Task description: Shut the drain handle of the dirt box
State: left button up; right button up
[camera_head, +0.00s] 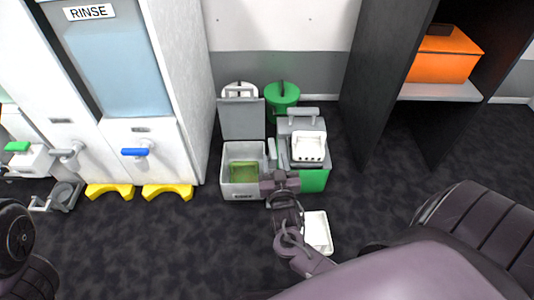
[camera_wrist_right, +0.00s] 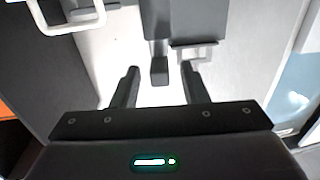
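The box I take as the dirt box (camera_head: 230,187) is a light grey open container with yellow-green contents, on the floor in the head view. Its grey lid (camera_head: 241,120) stands raised behind it. My right gripper (camera_head: 279,178) is at its right front corner. In the right wrist view, my right gripper (camera_wrist_right: 160,88) has its two fingers apart. A dark grey block-like part (camera_wrist_right: 158,70) shows between the fingers, not visibly clamped. I cannot tell for sure whether it is the drain handle. My left gripper is not in view.
A green box (camera_head: 316,180) with grey parts on top stands right of the grey box. A white tray (camera_head: 317,232) lies on the floor in front. The white RINSE cabinet (camera_head: 185,80) stands left, with a blue-handled tap (camera_head: 135,152). A dark shelf holds an orange box (camera_head: 445,58).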

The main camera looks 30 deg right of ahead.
aim_at(271, 140)
jog(key=b+x, duration=0.2)
jog(key=x, duration=0.3)
jog(key=shift+w+d, duration=0.1)
jog(key=shift+w, duration=0.1)
